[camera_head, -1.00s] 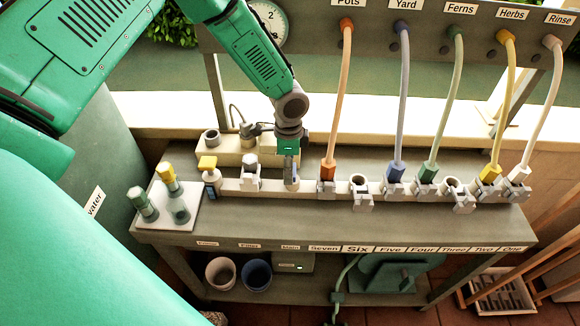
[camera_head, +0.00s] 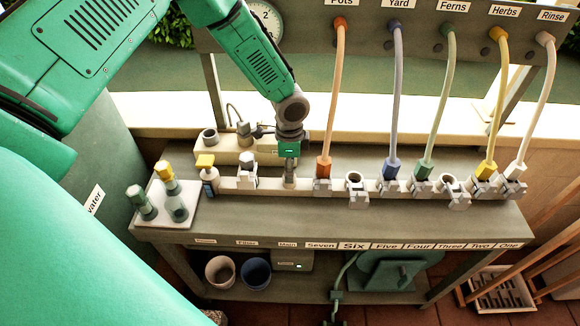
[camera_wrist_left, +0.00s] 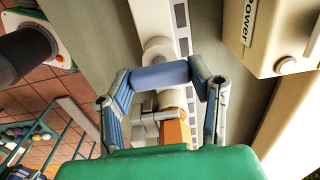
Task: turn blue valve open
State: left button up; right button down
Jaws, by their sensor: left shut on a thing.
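The blue valve handle (camera_wrist_left: 160,76) shows in the left wrist view as a short blue bar across a pale pipe. My left gripper (camera_wrist_left: 166,77) has its two fingertips at the two ends of this bar and is shut on it. In the head view my left gripper (camera_head: 290,172) points down onto the valve rail (camera_head: 270,184), between a white-topped valve and the orange hose's connector. The gripper hides most of the blue valve there, so its turn angle is hard to tell. My right gripper is not in view.
An orange hose (camera_head: 332,95) hangs close right of the gripper, with blue, green, yellow and white hoses further right. The bench front (camera_head: 300,222) is clear.

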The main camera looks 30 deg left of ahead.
pick_arm(q)
jog(key=shift+a, duration=0.1)
dwell(0.3)
jog(key=n, duration=0.3)
jog(key=shift+n, duration=0.4)
jog(key=n, duration=0.5)
jog(key=shift+n, duration=0.3)
jog(key=n, duration=0.4)
jog(key=shift+n, duration=2.4)
jog(key=o, duration=1.2)
jog(key=shift+w, duration=0.1)
jog(key=shift+c, duration=0.2)
